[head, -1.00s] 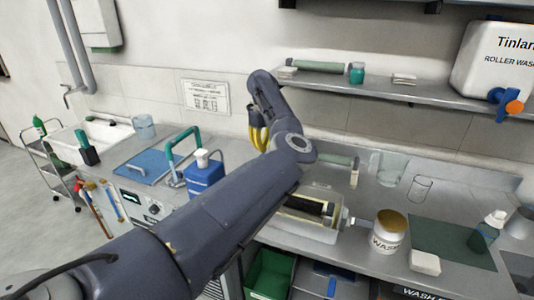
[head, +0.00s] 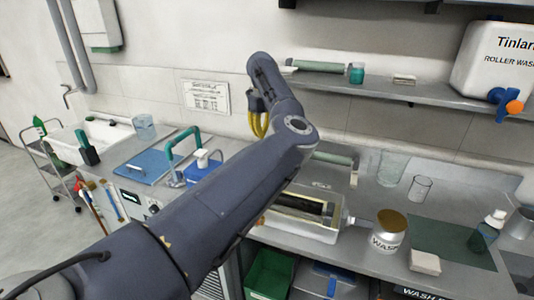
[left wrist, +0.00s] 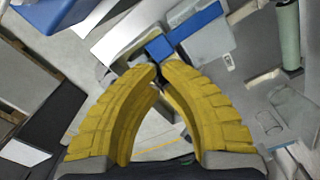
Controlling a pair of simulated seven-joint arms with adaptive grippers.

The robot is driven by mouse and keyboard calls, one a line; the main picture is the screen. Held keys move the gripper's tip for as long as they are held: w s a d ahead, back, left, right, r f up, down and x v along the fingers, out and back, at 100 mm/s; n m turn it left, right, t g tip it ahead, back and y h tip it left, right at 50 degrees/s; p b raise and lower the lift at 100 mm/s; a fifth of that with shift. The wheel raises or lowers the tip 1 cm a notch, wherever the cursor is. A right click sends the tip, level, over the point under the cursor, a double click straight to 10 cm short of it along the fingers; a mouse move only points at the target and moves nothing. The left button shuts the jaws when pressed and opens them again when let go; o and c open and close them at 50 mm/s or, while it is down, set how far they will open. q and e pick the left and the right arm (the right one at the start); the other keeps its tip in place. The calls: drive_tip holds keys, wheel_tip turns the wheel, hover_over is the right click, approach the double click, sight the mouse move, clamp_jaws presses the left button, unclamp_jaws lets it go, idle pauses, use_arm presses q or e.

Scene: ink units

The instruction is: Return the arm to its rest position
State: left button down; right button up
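My left arm reaches across the head view from the lower left. Its yellow-fingered left gripper (head: 260,126) hangs partly hidden behind the arm, above the counter and in front of the back wall. In the left wrist view the two yellow fingers of the left gripper (left wrist: 159,68) curve together until their tips nearly meet. Nothing is held between them. My right gripper is not in view.
A wash tin (head: 389,230) and beaker (head: 419,189) stand to the right. The shelf (head: 430,98) is right of the gripper.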

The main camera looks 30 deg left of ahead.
use_arm(q)
drive_tip(key=shift+r, duration=0.3)
